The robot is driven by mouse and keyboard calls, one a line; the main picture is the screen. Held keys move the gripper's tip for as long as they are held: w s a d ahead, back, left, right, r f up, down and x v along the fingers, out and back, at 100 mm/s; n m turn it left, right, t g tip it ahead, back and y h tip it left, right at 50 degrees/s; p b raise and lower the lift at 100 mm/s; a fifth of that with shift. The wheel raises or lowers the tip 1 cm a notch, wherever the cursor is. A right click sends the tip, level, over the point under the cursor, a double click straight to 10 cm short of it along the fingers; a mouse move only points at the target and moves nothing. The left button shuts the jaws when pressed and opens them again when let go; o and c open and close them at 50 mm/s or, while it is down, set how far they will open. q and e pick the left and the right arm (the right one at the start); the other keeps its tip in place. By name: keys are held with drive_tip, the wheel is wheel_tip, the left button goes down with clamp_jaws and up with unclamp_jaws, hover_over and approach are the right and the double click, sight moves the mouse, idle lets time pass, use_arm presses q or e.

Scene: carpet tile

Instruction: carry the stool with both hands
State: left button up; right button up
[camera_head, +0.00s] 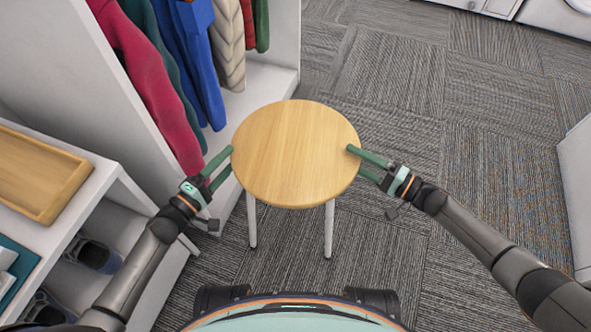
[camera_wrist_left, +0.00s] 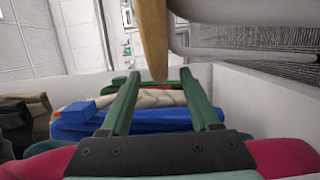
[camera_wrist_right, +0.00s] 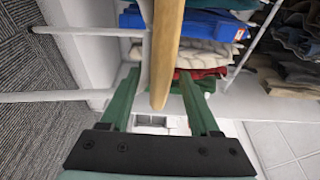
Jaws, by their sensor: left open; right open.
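The stool (camera_head: 295,150) has a round light-wood seat and white legs and stands upright on the carpet in front of me. My left gripper (camera_head: 229,166) is open at the left edge of the seat. In the left wrist view the seat edge (camera_wrist_left: 153,40) shows just beyond and between the green fingers (camera_wrist_left: 157,85). My right gripper (camera_head: 353,162) is open at the right edge of the seat. In the right wrist view the seat edge (camera_wrist_right: 167,55) reaches between its fingers (camera_wrist_right: 160,85). I cannot tell whether any finger touches the seat. The far legs are hidden under the seat.
A white open wardrobe (camera_head: 272,85) with hanging clothes (camera_head: 150,75) stands close on the left. A white shelf unit (camera_head: 100,190) with a wooden tray (camera_head: 38,175) and shoes is at the lower left. Carpet (camera_head: 490,150) to the right is clear up to white furniture at the edge.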

sight(241, 144)
use_arm(q)
drive_tip(key=shift+x, duration=2.75)
use_arm(e)
drive_tip(key=shift+x, duration=2.75)
use_arm(q)
clamp_jaws()
use_arm(e)
clamp_jaws()
use_arm(q)
drive_tip(key=shift+w+r, duration=0.1)
drive_tip(key=shift+r, duration=0.25)
use_arm(e)
drive_tip(key=shift+r, duration=0.35)
